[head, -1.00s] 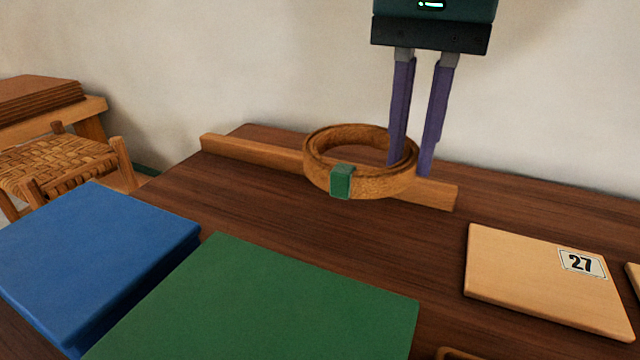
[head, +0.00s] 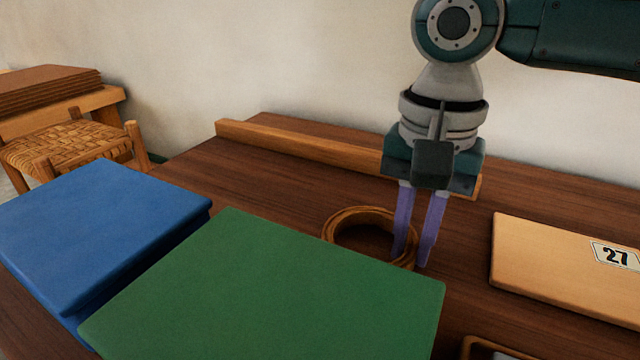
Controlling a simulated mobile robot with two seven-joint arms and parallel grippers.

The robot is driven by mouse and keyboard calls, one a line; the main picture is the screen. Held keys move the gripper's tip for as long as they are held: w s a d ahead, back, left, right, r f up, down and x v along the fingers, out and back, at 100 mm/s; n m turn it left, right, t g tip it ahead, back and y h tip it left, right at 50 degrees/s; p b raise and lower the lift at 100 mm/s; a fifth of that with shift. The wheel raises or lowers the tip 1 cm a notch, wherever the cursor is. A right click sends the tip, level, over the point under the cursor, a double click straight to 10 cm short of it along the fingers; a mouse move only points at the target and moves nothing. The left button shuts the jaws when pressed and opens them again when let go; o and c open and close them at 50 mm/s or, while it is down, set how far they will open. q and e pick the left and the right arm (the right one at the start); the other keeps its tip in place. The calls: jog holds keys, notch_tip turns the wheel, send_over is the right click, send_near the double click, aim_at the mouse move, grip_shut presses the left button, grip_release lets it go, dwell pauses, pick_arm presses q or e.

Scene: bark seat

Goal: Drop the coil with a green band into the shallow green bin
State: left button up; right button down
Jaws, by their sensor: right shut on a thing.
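The bark coil (head: 362,214) is a light-brown ring in the middle of the table area, just beyond the green bin. Its front part is hidden behind the bin's right far edge, and its green band does not show now. My right gripper (head: 410,262) points down with its purple fingers astride the coil's right wall, shut on it. The green bin (head: 265,290) shows as a flat green top at the front; I see no opening in it. I cannot tell whether the coil touches the bin or the table. My left gripper is not in view.
A blue box (head: 100,230) stands left of the green one. A wooden rail (head: 300,151) runs along the table's back. A board marked 27 (head: 560,265) lies at right, and a wooden-rimmed tray (head: 480,345) shows at the bottom. A woven stool (head: 70,150) stands at far left.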

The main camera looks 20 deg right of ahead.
jog(key=shift+f, duration=0.1)
jog(key=c, duration=0.8)
grip_release()
jog(key=shift+c, duration=0.2)
